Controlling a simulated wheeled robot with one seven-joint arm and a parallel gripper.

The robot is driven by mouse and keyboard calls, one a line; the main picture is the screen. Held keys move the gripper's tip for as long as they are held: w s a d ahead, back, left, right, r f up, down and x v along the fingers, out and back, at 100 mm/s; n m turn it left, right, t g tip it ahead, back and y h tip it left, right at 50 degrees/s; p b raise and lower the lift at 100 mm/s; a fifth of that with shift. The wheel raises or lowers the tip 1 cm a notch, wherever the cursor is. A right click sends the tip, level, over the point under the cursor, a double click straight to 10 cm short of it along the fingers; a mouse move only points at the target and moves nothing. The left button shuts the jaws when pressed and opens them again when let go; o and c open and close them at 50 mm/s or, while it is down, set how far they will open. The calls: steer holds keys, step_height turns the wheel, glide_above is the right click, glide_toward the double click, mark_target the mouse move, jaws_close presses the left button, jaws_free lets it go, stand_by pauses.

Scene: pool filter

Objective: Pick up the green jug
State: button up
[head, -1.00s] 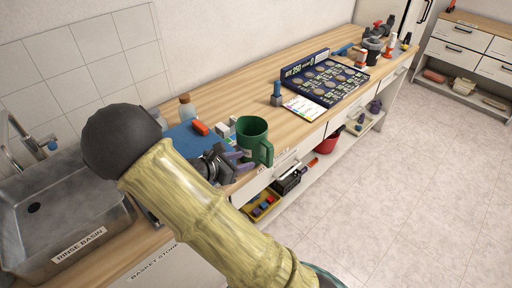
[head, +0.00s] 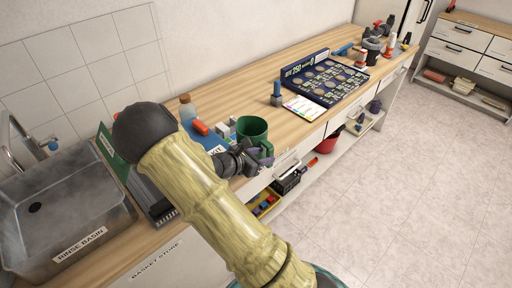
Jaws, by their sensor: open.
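The green jug (head: 252,128) stands upright on the wooden counter near its front edge, its handle (head: 266,153) toward the front right. My gripper (head: 257,158) is at the jug's lower front, beside the handle. Its jaws are open, and a purple-grey fingertip shows by the handle. My wrist and arm hide part of the counter in front of the jug. I cannot tell whether a finger touches the jug or whether the handle lies between the fingers.
A blue mat (head: 213,141), an orange-red block (head: 200,128) and a corked bottle (head: 187,108) are left of the jug. A dark coin-slot board (head: 325,80) and white card (head: 304,108) lie to the right. The rinse basin (head: 60,205) is at left. Counter behind the jug is clear.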

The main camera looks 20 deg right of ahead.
mark_target(267, 154)
steer(key=x, duration=0.4)
steer(key=shift+a, duration=0.1)
steer(key=shift+s, duration=0.1)
steer(key=shift+c, duration=0.4)
jaws_close()
